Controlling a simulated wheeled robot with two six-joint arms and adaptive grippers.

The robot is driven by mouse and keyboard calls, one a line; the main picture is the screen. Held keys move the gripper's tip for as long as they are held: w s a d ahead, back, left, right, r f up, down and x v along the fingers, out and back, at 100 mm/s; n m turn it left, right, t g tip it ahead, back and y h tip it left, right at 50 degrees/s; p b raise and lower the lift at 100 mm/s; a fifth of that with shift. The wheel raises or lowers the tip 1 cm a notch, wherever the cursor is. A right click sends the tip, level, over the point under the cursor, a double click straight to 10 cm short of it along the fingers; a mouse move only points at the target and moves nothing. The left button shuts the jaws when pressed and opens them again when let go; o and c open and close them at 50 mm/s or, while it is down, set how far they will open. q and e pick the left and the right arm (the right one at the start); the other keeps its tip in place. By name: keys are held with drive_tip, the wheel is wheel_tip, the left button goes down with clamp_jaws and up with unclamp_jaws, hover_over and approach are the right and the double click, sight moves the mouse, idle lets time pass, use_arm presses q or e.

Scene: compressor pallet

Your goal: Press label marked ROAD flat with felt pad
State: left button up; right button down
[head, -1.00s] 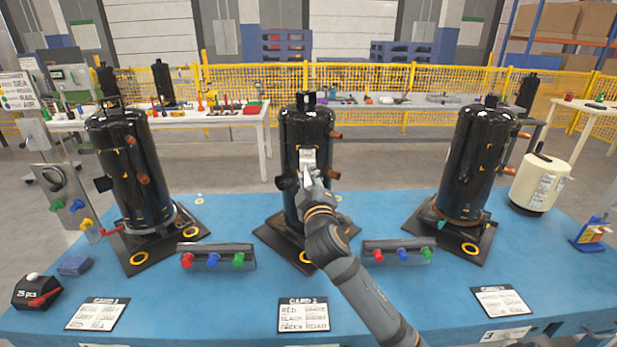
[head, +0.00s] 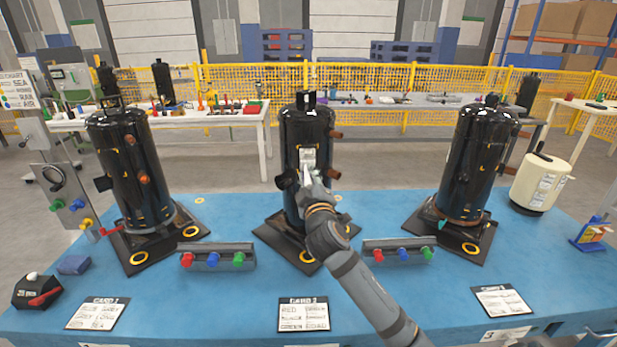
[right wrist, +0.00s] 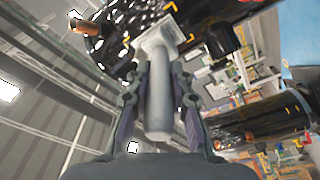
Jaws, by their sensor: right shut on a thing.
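My right gripper (head: 311,183) is at the front of the middle black compressor (head: 305,128). In the right wrist view the gripper (right wrist: 162,100) is shut on the grey handle of the felt pad (right wrist: 157,95). The pad's pale, wide head (right wrist: 160,38) points at the black compressor surface. I cannot tell whether it touches. A small white label (head: 308,157) shows on the middle compressor, just above the gripper tips; its lettering is too small to read. My left gripper is not in view.
Black compressors also stand at left (head: 133,165) and right (head: 473,160) on the blue table (head: 225,295). Two grey racks with coloured plugs (head: 217,257) (head: 398,251) and a printed card (head: 303,314) lie in front. A copper stub (head: 335,134) sticks out right of the label.

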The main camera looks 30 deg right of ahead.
drive_tip(key=shift+w+d, duration=0.2)
drive_tip(key=shift+w, duration=0.1)
idle(0.6)
drive_tip(key=shift+a+v, duration=0.2)
drive_tip(key=shift+v, duration=1.55)
drive_tip(key=shift+w+r, duration=0.15)
drive_tip(key=shift+r, duration=0.05)
drive_tip(key=shift+f, duration=0.1)
drive_tip(key=shift+w+d+f+b, duration=0.4)
drive_tip(key=shift+w+d+f, duration=0.2)
drive_tip(key=shift+w+f, duration=0.25)
drive_tip(key=shift+w+d, duration=0.1)
drive_tip(key=shift+w, duration=0.2)
drive_tip(key=shift+w+d, duration=0.2)
drive_tip(key=shift+w, duration=0.15)
